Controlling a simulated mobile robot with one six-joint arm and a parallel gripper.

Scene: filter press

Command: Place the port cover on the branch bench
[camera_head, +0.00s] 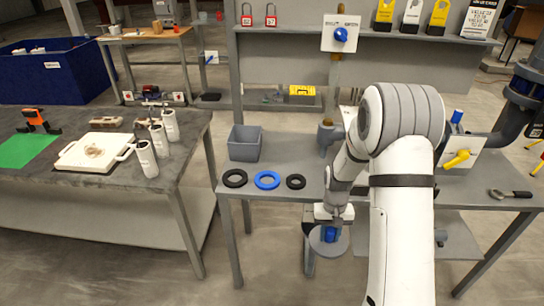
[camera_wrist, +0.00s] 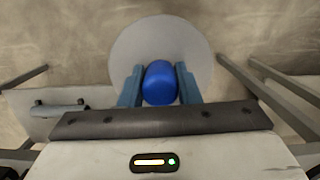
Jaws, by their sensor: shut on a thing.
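The port cover is a grey round disc (camera_head: 329,246) with a blue knob on top. In the wrist view the disc (camera_wrist: 160,38) lies beyond the fingers, with the blue knob (camera_wrist: 160,83) between them. My gripper (camera_head: 331,230) is shut on the blue knob and holds the cover in front of the front edge of the grey branch bench (camera_head: 325,195). In the wrist view my gripper (camera_wrist: 160,86) has a finger on each side of the knob. The concrete floor shows beneath the disc. My arm hides part of the bench.
On the bench are a grey bin (camera_head: 244,143), a black ring (camera_head: 235,178), a blue ring (camera_head: 267,180), a smaller black ring (camera_head: 296,181) and a wrench (camera_head: 510,194) at right. A yellow-handled valve (camera_head: 457,159) stands behind my arm. Another table (camera_head: 100,190) is at left.

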